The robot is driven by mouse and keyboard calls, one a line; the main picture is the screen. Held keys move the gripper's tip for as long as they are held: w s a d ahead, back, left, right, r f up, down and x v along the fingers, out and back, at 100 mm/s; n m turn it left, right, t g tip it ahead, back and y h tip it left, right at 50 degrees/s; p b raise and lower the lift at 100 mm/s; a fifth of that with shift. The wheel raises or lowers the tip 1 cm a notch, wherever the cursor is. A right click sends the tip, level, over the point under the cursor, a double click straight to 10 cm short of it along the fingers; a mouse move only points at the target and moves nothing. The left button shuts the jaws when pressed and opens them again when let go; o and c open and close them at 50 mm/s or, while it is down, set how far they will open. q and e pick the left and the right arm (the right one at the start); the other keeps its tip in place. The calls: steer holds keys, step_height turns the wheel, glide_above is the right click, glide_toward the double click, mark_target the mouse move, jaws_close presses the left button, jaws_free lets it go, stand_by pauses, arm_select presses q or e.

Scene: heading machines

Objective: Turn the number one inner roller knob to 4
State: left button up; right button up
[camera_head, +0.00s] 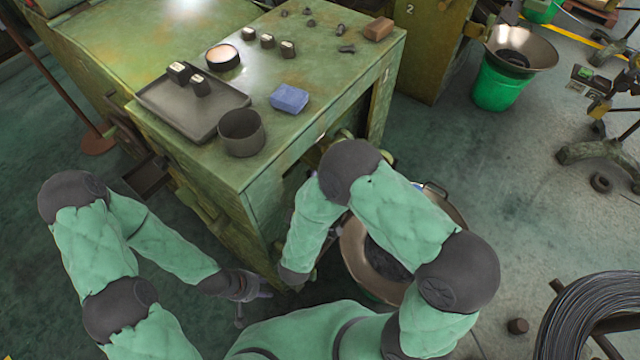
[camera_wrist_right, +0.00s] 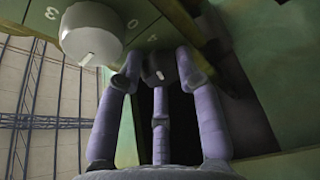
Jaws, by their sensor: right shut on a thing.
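In the right wrist view, the three fingers of my right gripper (camera_wrist_right: 160,85) are closed around a small dark grey knob (camera_wrist_right: 158,68) with a pale mark on its face. A larger light grey knob (camera_wrist_right: 92,35) with a white pointer line sits beside it, up and to the left, on a green panel with white numerals, including a 0 and a 3. In the head view, the knobs and my right gripper are hidden by my right arm and the machine. My left gripper (camera_head: 254,300) is low by the machine's front corner, its fingers spread and empty.
The green machine (camera_head: 330,95) carries a grey tray (camera_head: 165,105), a dark cup (camera_head: 241,132), a blue block (camera_head: 289,98) and small parts. A wide metal bowl (camera_head: 355,250) stands beneath my right arm.

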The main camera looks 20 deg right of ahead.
steer(key=shift+s+a+f, duration=0.1)
steer(key=shift+f, duration=0.2)
steer(key=o, duration=1.1)
steer(key=shift+c, duration=0.2)
steer(key=shift+o, duration=0.2)
steer(key=shift+a+r, duration=0.1)
steer(key=shift+r, duration=0.05)
steer(key=v, duration=1.1)
steer(key=shift+s+a, duration=0.2)
steer(key=shift+s, duration=0.15)
